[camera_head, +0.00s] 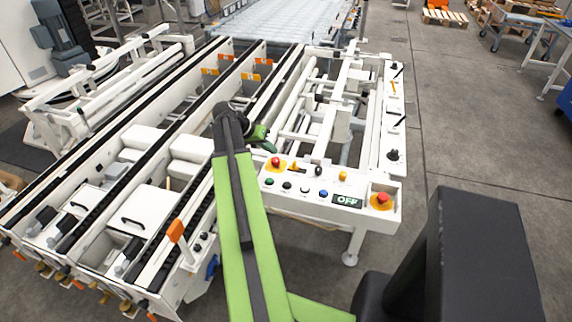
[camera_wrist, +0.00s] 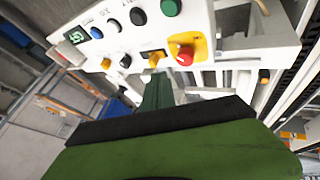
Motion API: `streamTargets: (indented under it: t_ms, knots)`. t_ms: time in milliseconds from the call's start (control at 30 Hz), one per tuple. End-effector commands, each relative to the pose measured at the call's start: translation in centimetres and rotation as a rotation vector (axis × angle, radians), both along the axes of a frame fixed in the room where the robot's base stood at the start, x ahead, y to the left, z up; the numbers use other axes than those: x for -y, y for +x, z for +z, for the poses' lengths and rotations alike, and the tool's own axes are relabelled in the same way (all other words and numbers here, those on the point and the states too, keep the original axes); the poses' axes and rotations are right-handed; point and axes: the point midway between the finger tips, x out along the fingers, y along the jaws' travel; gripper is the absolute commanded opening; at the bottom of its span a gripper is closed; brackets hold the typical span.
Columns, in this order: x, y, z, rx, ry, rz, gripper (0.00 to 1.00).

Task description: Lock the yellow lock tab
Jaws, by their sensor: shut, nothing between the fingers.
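A small yellow-orange tab (camera_head: 293,166) sits on the white control panel (camera_head: 320,213), beside a red knob (camera_head: 275,162) on a yellow base. It looks like the lock tab; its exact position is hard to read. In the wrist view the tab (camera_wrist: 152,55) shows just beyond my gripper, with the red knob (camera_wrist: 184,55) to its right. My gripper (camera_head: 273,147) is shut and empty, just behind the panel's rear left edge in the head view. In the wrist view its dark green fingers (camera_wrist: 158,84) point toward the tab, with no clear contact.
The panel also has a black knob (camera_head: 318,171), a yellow button (camera_head: 343,176), a row of small buttons, an OFF display (camera_head: 347,201) and a red emergency stop (camera_head: 382,199). White frames and rollers lie behind it. Grey floor (camera_head: 470,130) is open to the right.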

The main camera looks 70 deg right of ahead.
Motion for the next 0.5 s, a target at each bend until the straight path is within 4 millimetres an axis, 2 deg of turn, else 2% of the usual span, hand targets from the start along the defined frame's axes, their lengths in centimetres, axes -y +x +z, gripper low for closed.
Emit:
streamTargets:
  t_ms: [267, 500]
  knots:
    - [0.0, 0.0, -0.2, 0.001, 0.002, 0.003, 0.00]
    - [1.0, -1.1, -2.8, 0.000, 0.003, 0.001, 0.00]
